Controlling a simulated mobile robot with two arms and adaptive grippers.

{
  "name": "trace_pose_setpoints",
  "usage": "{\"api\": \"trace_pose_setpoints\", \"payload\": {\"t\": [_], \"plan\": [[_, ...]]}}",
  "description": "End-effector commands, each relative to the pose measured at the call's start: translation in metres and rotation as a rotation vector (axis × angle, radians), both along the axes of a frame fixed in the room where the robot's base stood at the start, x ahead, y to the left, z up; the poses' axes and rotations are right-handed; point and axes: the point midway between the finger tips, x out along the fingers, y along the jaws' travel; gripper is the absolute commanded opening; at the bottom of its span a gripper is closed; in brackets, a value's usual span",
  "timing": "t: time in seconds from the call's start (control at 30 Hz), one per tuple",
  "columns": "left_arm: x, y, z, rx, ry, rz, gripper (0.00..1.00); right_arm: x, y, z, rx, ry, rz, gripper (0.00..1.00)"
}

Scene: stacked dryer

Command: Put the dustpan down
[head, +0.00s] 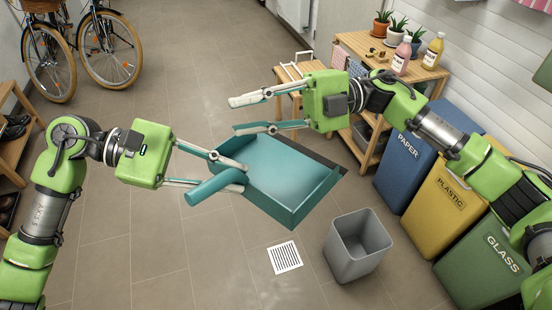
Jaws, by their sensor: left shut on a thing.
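The dustpan (285,170) is a teal pan with a thick round handle on its left and a dark edge on its far right side. It is in the middle of the head view, above the tiled floor. My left gripper (240,176) comes in from the left and is shut on the dustpan at the handle. My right gripper (252,115) is above the dustpan, its fingers pointing left and spread apart, with nothing between them. The lower finger passes close to the dustpan's far rim; I cannot tell whether they touch.
A grey open bin (357,247) stands on the floor at the lower right, near a white floor drain (285,257). Blue, yellow (445,205) and green recycling bins line the right wall. A wooden shelf (350,45) with plants and bottles stands behind.

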Motion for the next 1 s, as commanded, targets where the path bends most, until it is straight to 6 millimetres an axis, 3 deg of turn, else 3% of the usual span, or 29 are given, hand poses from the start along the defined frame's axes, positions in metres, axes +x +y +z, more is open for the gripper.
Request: {"api": "trace_pose_setpoints", "payload": {"t": [0.03, 0.13, 0.2, 0.3, 0.43, 0.6, 0.8, 1.0], "plan": [[0.000, 0.000, 0.001, -0.001, -0.001, 0.000, 0.00, -0.031, 0.005, 0.009, -0.068, -0.101, 0.097, 0.22], [0.000, 0.000, 0.001, -0.001, -0.001, 0.000, 0.00, -0.088, 0.006, 0.008, -0.242, -0.318, 0.276, 0.22], [0.000, 0.000, 0.001, -0.001, -0.001, 0.000, 0.00, -0.116, 0.003, -0.001, -0.384, -0.492, 0.375, 0.22], [0.000, 0.000, 0.001, -0.001, -0.001, 0.000, 0.00, -0.134, -0.008, -0.015, -0.582, -0.740, 0.460, 0.22], [0.000, 0.000, 0.001, -0.001, -0.001, 0.000, 0.00, -0.131, -0.022, -0.022, -0.804, -1.028, 0.479, 0.22], [0.000, 0.000, 0.001, -0.001, -0.001, 0.000, 0.00, -0.114, -0.033, -0.012, -0.992, -1.291, 0.427, 0.22], [0.000, 0.000, 0.001, -0.001, -0.001, 0.000, 0.00, -0.104, -0.036, -0.006, -1.070, -1.403, 0.381, 0.22], [0.000, 0.000, 0.001, -0.001, -0.001, 0.000, 0.00, -0.098, -0.030, -0.028, -1.071, -1.403, 0.381, 0.22]]}}
